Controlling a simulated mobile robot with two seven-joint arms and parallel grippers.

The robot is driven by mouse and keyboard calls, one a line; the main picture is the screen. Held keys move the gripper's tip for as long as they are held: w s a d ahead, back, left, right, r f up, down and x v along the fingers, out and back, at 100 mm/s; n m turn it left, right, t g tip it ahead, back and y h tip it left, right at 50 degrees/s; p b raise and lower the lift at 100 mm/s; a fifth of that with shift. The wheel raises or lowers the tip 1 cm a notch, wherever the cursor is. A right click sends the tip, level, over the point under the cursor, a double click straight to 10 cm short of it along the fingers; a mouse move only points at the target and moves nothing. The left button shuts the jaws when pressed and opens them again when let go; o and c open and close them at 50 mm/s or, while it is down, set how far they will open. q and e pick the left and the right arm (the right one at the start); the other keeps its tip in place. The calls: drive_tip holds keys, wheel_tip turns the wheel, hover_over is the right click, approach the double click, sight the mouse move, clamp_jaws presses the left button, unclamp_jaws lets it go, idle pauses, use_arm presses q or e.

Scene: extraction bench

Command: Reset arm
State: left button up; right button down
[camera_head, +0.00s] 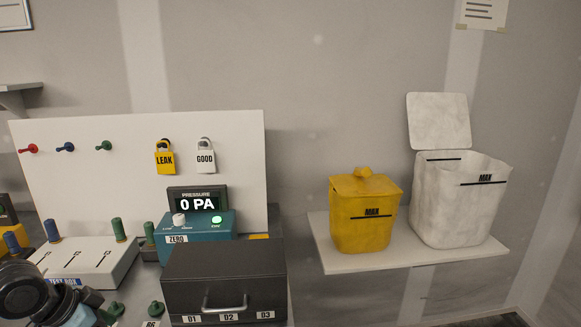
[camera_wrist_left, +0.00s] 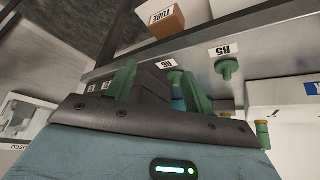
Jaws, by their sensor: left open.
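My left gripper (camera_wrist_left: 160,88) shows in the left wrist view as two green fingers standing apart on a dark mount, with no object visibly held between them. A dark box-like shape and part of a blue-green item show behind the fingers. In the head view, my left arm comes in at the lower left corner, low over the front of the bench; its fingertips cannot be made out clearly there. A green peg (camera_wrist_left: 228,68) by the R5 label is right of the fingers, apart from them. My right gripper is not in view.
A black drawer box (camera_head: 225,270) and teal pressure unit (camera_head: 205,226) stand right of my left arm. A white test box (camera_head: 88,262) lies just behind it. A yellow bin (camera_head: 362,235) and white bin (camera_head: 445,210) stand on a shelf (camera_head: 400,258) at right.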

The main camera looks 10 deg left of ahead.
use_arm(q)
drive_tip(key=s+d+f+n+t, duration=0.1)
drive_tip(key=s+d+f, duration=0.1)
drive_tip(key=s+f, duration=0.35)
drive_tip(key=s+d+f, duration=0.2)
drive_tip(key=f, duration=0.7)
drive_tip(key=s+d+f+n+t, duration=0.1)
drive_tip(key=s+d+f, duration=0.1)
drive_tip(key=s+f, duration=0.35)
drive_tip(key=s+d+f, duration=0.4)
drive_tip(key=s+d, duration=0.1)
drive_tip(key=d, duration=0.4)
drive_tip(key=s+d+f+n+t+y+p, duration=0.1)
drive_tip(key=s+d+f, duration=0.2)
drive_tip(key=s+d, duration=0.2)
drive_tip(key=d, duration=0.3)
drive_tip(key=shift+d+f+t, duration=0.3)
drive_tip(key=shift+d+f, duration=0.05)
drive_tip(key=shift+s, duration=0.1)
